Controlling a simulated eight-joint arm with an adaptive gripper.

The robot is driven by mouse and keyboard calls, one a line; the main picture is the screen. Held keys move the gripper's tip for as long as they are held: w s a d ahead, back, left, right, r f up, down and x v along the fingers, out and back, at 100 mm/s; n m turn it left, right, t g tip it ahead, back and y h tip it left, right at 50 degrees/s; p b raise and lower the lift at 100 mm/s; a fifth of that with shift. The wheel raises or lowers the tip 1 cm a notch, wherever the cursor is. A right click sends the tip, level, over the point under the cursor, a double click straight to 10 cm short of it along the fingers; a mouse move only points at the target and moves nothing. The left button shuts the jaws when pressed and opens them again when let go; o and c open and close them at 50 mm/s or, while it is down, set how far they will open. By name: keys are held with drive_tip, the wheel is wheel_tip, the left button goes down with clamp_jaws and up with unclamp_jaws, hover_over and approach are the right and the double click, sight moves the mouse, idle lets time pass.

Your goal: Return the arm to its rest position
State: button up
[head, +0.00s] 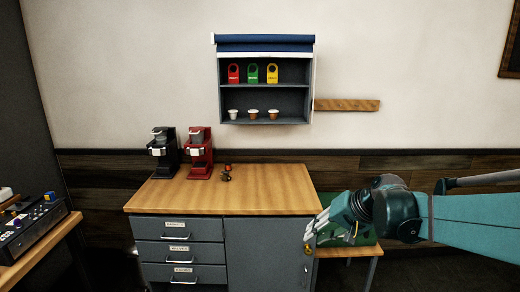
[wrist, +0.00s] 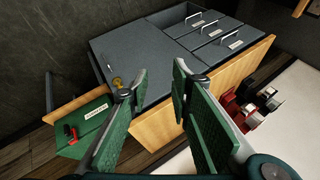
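My gripper (head: 316,230) is in front of the right end of the wooden-topped cabinet (head: 235,198) in the head view, near the cabinet door. My teal arm reaches in from the right edge. In the wrist view, the two green-padded fingers of my gripper (wrist: 153,80) stand apart with nothing between them. The cabinet's grey door (wrist: 135,55) and its wooden top (wrist: 160,127) show beyond the fingers, in a turned view.
A labelled green box (wrist: 92,120) sits on a low side table at the cabinet's right. Black (head: 163,152) and red (head: 199,153) brewers and a small dark-red item (head: 227,173) stand on the top. A wall shelf (head: 265,92) holds tags and cups. A control panel (head: 32,220) is left.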

drive_tip(key=s+d+n+t+h, duration=0.1)
drive_tip(key=s+h, duration=0.1)
drive_tip(key=s, duration=1.1)
drive_tip(key=s+d+n+h+p, duration=0.1)
drive_tip(key=s+d+n+h, duration=0.1)
drive_tip(key=s, duration=1.1)
drive_tip(key=shift+d+t+h, duration=0.25)
drive_tip(key=shift+t+h, duration=0.15)
drive_tip(key=shift+h, duration=0.2)
